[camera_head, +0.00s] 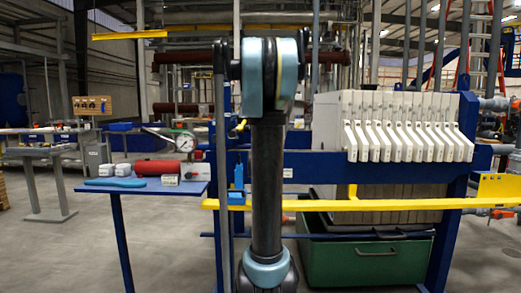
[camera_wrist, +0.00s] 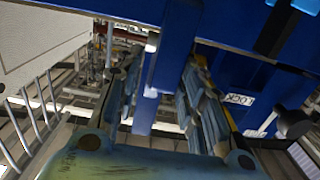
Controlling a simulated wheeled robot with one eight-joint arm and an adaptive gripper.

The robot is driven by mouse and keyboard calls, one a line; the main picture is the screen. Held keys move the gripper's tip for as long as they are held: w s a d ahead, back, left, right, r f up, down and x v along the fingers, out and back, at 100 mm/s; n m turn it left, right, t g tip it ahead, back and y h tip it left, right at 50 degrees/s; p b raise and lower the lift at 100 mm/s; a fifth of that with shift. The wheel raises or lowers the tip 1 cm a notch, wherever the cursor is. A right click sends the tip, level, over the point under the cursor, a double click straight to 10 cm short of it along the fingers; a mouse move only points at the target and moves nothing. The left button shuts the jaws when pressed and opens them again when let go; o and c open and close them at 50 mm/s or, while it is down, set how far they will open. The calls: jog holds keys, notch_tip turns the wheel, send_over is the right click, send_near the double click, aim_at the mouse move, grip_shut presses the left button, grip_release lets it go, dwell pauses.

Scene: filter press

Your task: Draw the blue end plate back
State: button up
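In the head view the filter press has a row of white-handled plates (camera_head: 405,128) on a blue frame (camera_head: 295,166). My raised arm hides part of the press, and I cannot pick out the blue end plate for certain there. In the wrist view a large blue panel (camera_wrist: 228,78) with a LOCK label fills the upper right. A blue upright bar (camera_wrist: 172,45) comes down in the middle. My gripper (camera_wrist: 166,82) has its fingers apart, one on each side of this bar. I cannot tell whether either finger touches it. My gripper is hidden in the head view.
A blue side table (camera_head: 142,187) at left holds a red cylinder (camera_head: 157,168) and a gauge (camera_head: 185,142). A yellow rail (camera_head: 380,204) crosses the press front above a green bin (camera_head: 370,262). Open floor lies at lower left.

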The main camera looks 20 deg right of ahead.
jog(key=shift+v, duration=2.2)
jog(key=shift+a, duration=0.1)
